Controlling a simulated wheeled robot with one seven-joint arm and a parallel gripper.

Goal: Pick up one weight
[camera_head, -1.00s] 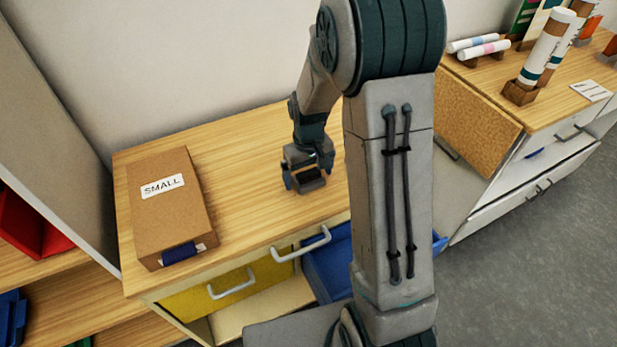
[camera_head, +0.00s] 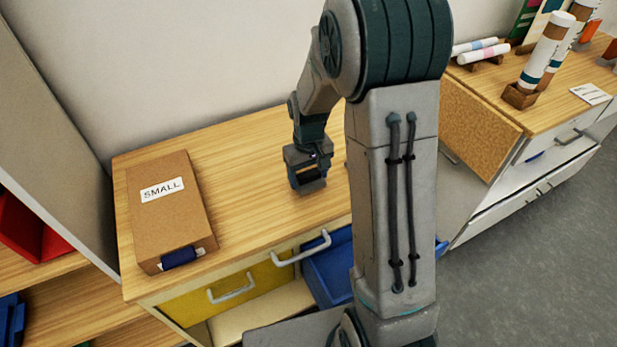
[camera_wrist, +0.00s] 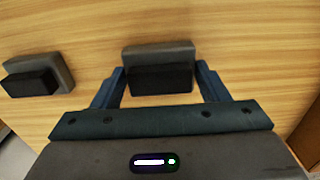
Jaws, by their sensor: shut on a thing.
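A dark grey weight (camera_wrist: 158,68) with a black block-like part sits between the two blue fingers of my gripper (camera_wrist: 160,86) in the wrist view. My gripper is shut on this weight, with one finger at each side. A second, similar weight (camera_wrist: 38,74) lies on the wooden top to the left in the wrist view, apart from the gripper. In the head view my gripper (camera_head: 310,182) is low over the wooden table top (camera_head: 250,180). The held weight is hard to make out there, and the second weight is hidden behind my arm or not distinguishable.
A brown box labelled SMALL (camera_head: 170,212) lies at the left of the table top. A yellow drawer (camera_head: 225,293) and an open blue bin (camera_head: 330,272) are below the front edge. White rolls and a cork-faced board (camera_head: 478,120) are to the right. Wood between box and gripper is clear.

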